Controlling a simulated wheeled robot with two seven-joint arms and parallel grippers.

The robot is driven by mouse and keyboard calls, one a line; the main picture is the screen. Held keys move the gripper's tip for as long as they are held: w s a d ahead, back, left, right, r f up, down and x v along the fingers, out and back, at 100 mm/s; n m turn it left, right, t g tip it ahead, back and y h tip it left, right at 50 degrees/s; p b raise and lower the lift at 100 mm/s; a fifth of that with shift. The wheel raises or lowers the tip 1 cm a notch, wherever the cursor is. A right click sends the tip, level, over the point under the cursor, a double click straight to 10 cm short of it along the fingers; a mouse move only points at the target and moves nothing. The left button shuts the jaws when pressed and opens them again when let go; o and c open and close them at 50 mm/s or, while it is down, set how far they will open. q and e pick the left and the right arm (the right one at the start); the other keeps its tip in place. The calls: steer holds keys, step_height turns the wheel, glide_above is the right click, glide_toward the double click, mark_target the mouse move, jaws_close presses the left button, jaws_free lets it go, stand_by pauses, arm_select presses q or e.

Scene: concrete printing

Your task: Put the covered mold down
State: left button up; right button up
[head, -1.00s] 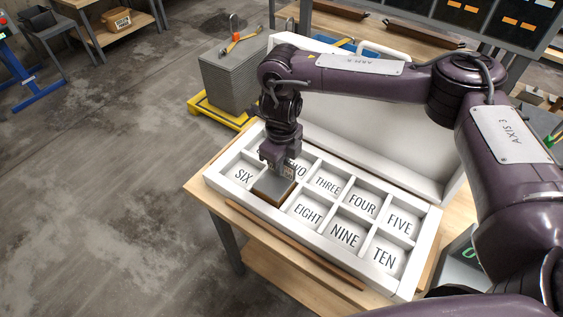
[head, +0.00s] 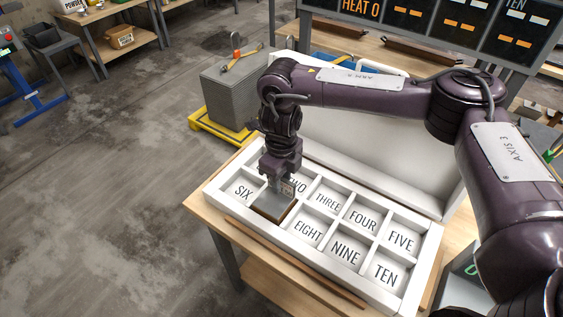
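The covered mold (head: 272,206) is a small block with a flat grey top and brown sides. It is at the front-row compartment between SIX and EIGHT in the white compartment box (head: 330,262), and it hides that compartment's label. I cannot tell whether it rests on the floor of the compartment or hangs slightly above it. My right gripper (head: 282,187) points down at the mold's far edge and appears shut on it, with a small marked plate beside the fingers. The fingertips are partly hidden. My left gripper is out of view.
The box stands on a wooden table (head: 228,232), its raised white lid (head: 350,125) behind. The compartments THREE, FOUR, FIVE, EIGHT, NINE and TEN look empty. A grey block (head: 229,92) on a yellow pallet stands behind left. Open concrete floor lies left.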

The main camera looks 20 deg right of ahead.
step_height(320, 180, up, 11)
stand_by(0.3)
stand_by(0.5)
